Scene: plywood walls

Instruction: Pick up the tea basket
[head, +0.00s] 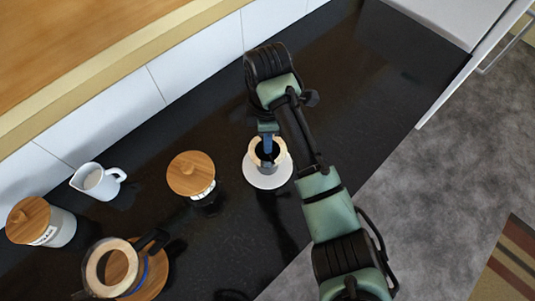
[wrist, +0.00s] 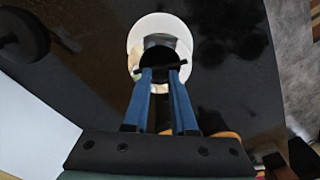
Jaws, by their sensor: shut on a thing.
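The tea basket (wrist: 158,58) shows as a small dark piece with a thin bar across it, between the blue fingertips in the wrist view. My gripper (head: 268,143) points down from above, and its blue fingers also show in the wrist view (wrist: 160,75). The fingers are shut on the basket. Around or just below them is a small round vessel with a pale wooden rim (head: 282,153), over a white saucer (head: 268,183). The fingers hide part of the basket, and I cannot tell whether it is clear of the vessel.
Left on the dark counter (head: 225,240) stand a jar with a wooden lid (head: 190,173), a white pitcher (head: 97,182), a lidded white canister (head: 55,232) and a glass pot with a wooden collar (head: 112,268). A white tiled wall (head: 195,65) runs behind. The counter's upper right is clear.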

